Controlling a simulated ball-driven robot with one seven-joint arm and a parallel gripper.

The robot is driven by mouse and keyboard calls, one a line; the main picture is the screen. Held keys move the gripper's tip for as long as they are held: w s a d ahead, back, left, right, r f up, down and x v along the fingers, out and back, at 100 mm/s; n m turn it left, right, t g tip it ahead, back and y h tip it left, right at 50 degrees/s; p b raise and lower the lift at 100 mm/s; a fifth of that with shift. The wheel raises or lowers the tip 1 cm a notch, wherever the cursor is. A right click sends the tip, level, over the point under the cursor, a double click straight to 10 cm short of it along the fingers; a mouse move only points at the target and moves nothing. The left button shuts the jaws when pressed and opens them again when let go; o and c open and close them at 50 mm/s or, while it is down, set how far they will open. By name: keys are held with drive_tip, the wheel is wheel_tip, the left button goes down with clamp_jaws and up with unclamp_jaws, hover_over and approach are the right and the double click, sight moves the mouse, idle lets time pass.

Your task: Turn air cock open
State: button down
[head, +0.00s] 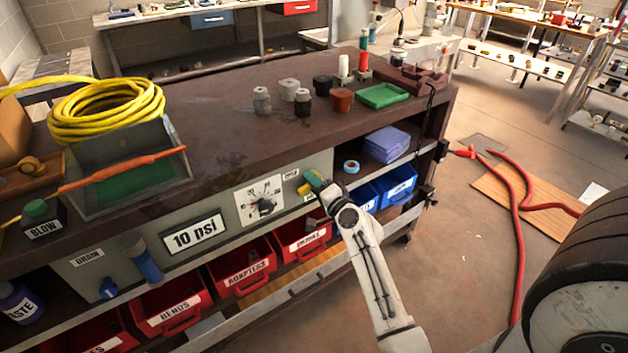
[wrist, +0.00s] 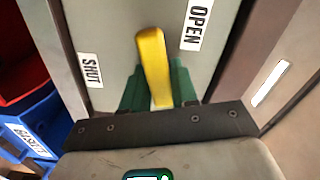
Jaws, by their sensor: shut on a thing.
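The air cock's yellow lever (wrist: 152,60) stands out from the grey panel (wrist: 115,25) in the wrist view. It lies between a SHUT label (wrist: 90,70) on the left and an OPEN label (wrist: 197,24) on the right. My gripper (wrist: 158,88) has its green fingers on either side of the lever's near end, shut on it. In the head view my gripper (head: 316,181) is at the right end of the bench's front panel, and the yellow lever (head: 304,188) shows only in small part. The valve body is hidden.
A 10 psi sign (head: 194,238) and a yellow hose coil (head: 105,108) are to the left. A red hose (head: 520,205) lies on the floor at right.

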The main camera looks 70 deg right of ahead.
drive_tip(key=shift+r+m+p, duration=0.2)
drive_tip(key=shift+m+p, duration=0.4)
drive_tip(key=shift+m, duration=1)
drive_tip(key=c, duration=1)
unclamp_jaws()
drive_tip(key=shift+o, duration=0.2)
drive_tip(key=v, duration=1)
drive_tip(key=shift+s+a+b, duration=0.2)
drive_tip(key=shift+s+b, duration=0.15)
drive_tip(key=shift+b, duration=0.05)
